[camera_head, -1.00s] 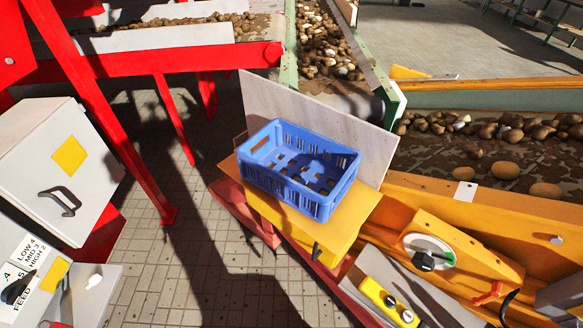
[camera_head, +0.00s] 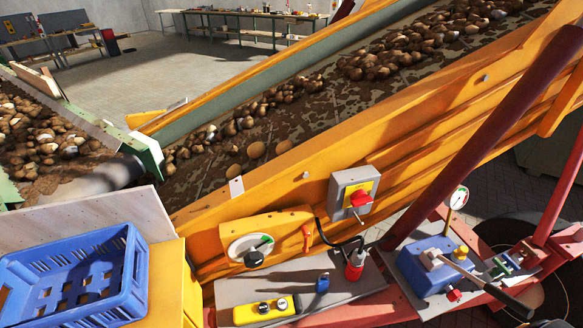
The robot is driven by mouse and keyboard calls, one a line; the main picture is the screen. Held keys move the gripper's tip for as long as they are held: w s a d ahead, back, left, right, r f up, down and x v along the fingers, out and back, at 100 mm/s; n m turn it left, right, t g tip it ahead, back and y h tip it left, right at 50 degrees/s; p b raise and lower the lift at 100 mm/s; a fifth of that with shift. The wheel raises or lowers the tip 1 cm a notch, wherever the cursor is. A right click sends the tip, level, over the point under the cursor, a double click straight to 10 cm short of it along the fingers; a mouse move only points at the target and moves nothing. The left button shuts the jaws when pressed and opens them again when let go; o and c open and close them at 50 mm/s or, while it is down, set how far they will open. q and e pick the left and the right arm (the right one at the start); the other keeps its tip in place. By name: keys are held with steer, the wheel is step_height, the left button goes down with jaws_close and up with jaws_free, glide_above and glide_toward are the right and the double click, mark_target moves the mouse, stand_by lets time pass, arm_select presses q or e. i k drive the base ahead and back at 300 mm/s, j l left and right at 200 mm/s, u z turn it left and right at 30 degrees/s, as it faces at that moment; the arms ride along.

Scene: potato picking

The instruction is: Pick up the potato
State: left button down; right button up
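Potatoes lie on the brown sloping conveyor (camera_head: 200,180) behind the yellow side wall. Many more potatoes (camera_head: 400,50) are heaped farther up the belt. A blue crate (camera_head: 135,270) stands at the lower left; the part of its slotted floor in view is empty. Neither of my grippers is in view.
The yellow conveyor wall (camera_head: 330,150) runs diagonally across the front. Control boxes, a red-knobbed switch box (camera_head: 353,192) and a blue valve block (camera_head: 435,262) stand before it. A second belt with potatoes (camera_head: 45,135) is at left. Open floor and benches lie behind.

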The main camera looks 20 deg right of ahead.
mark_target(235, 170)
steer(key=k+j, duration=0.1)
steer(key=j, duration=0.3)
steer(key=k+j, duration=0.1)
steer(key=j, duration=0.3)
steer(key=k+j, duration=0.15)
steer(key=j, duration=0.2)
steer(key=k+j, duration=0.1)
steer(key=j, duration=0.3)
